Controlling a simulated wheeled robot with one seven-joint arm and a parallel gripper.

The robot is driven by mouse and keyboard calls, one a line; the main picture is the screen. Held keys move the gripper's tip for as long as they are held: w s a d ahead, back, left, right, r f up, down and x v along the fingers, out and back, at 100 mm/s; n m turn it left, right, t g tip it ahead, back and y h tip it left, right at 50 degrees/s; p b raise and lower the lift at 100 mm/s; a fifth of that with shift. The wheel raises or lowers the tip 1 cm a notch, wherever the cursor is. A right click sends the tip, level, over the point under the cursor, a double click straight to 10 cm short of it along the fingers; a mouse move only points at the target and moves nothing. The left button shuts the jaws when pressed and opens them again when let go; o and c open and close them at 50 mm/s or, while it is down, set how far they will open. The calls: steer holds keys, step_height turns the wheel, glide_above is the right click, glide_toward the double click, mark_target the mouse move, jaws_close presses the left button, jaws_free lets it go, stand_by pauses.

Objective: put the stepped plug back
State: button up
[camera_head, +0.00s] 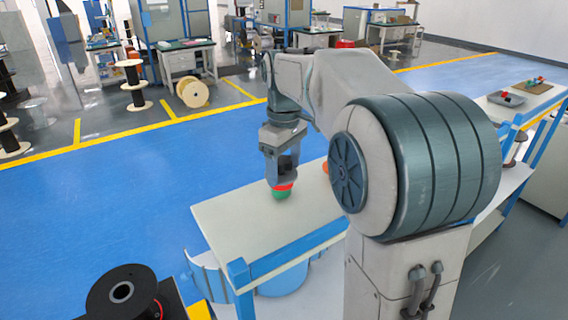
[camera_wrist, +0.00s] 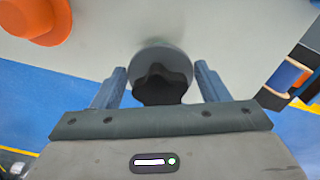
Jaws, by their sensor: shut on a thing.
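My gripper (camera_head: 282,178) points down over the near part of the white bench top. It is shut on a knobbed piece (camera_head: 279,195), which looks red above and green below in the head view. In the wrist view the same piece (camera_wrist: 163,86) shows a dark lobed top in front of a round grey disc, between my two fingers. I cannot tell whether it touches the bench. An orange stepped piece (camera_wrist: 38,22), a wide disc with a narrower round part, is at the upper left of the wrist view. Its edge shows behind my arm in the head view (camera_head: 325,167).
The white bench (camera_head: 226,222) has a blue frame. My arm hides its right part. A black reel (camera_head: 121,292) stands at the lower left. A grey tray (camera_head: 506,98) lies on another bench at the right. The blue floor at left is clear.

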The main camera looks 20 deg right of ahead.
steer(key=shift+f, duration=0.15)
steer(key=o, duration=1.1)
steer(key=shift+f, duration=0.15)
steer(key=shift+o, duration=0.2)
step_height(320, 180, up, 12)
